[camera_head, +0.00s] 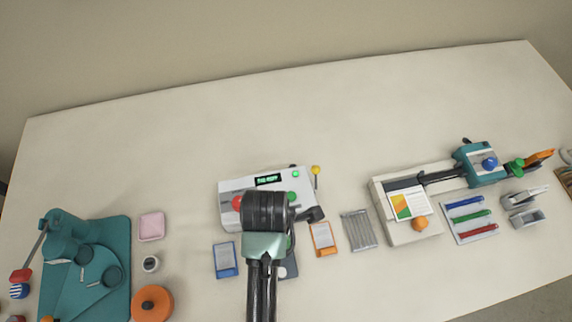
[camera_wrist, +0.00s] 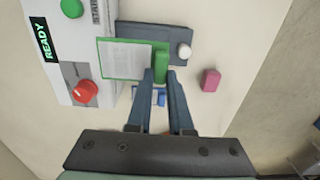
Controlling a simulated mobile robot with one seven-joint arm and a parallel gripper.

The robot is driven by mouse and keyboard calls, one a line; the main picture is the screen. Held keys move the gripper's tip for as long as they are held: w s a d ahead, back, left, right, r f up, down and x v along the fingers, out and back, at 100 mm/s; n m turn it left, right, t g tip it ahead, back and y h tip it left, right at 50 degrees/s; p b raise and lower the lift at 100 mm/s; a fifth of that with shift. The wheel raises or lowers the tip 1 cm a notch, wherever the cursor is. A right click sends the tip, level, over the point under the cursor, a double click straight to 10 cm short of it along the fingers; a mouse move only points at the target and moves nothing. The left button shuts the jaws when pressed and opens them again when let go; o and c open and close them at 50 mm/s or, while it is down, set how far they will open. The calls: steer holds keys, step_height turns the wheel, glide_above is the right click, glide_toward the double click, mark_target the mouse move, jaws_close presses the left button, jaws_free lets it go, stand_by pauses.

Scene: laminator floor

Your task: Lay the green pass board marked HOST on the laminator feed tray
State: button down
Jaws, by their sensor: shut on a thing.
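The green pass board (camera_wrist: 125,60), a white sheet in a green frame with a green grip block (camera_wrist: 161,63), is in my gripper (camera_wrist: 160,76). The two fingers are shut on the block; the marking is too small to read. The board overlaps the dark slate feed tray (camera_wrist: 150,31) in front of the laminator (camera_wrist: 72,48); I cannot tell whether it touches. In the head view my arm covers part of the laminator (camera_head: 226,190), most of the board and part of the tray (camera_head: 292,258). The fingertips are hidden there.
A blue-framed board (camera_head: 225,261) lies left of the tray, an orange-framed board (camera_head: 323,239) to its right. A pink block (camera_wrist: 211,80) lies near the tray. A ribbed grey rack (camera_head: 358,231) stands further right. The table behind the laminator is clear.

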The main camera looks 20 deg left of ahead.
steer(key=f, duration=0.4)
steer(key=shift+s+a+f, duration=0.1)
steer(key=shift+s+f, duration=0.1)
steer(key=shift+s, duration=0.05)
steer(key=shift+w+f+p, duration=0.1)
steer(key=shift+f+p, duration=0.2)
steer(key=shift+f, duration=2.35)
steer(key=shift+f, duration=0.15)
steer(key=c, duration=0.8)
jaws_free()
